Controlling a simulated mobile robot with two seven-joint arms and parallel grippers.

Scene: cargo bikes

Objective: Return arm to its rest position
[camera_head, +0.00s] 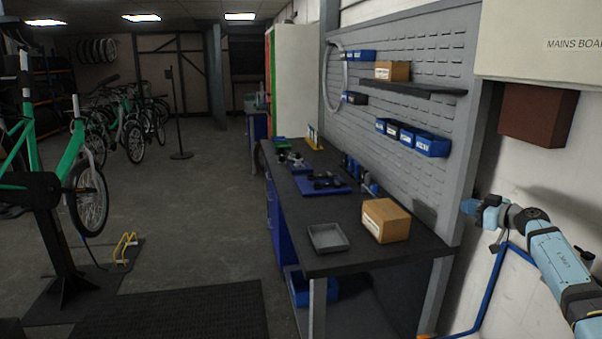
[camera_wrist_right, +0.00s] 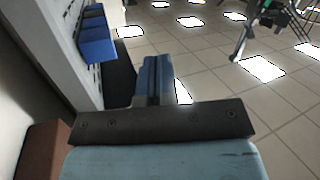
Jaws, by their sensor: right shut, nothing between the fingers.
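My right arm comes in from the right edge of the head view. Its gripper (camera_head: 470,206) is raised in front of the white wall, just right of the pegboard's end. The gripper is shut and empty. In the right wrist view its blue fingers (camera_wrist_right: 157,80) are together, with nothing between them. The wrist view looks tilted, with ceiling lights showing in its upper part. My left gripper is in neither view.
A workbench (camera_head: 290,215) with a grey tray (camera_head: 327,238) and a cardboard box (camera_head: 386,220) stands left of the arm. A brown box (camera_head: 537,114) hangs on the wall above the gripper. A pegboard (camera_head: 440,60) carries blue bins. The floor (camera_head: 205,235) at centre left is open.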

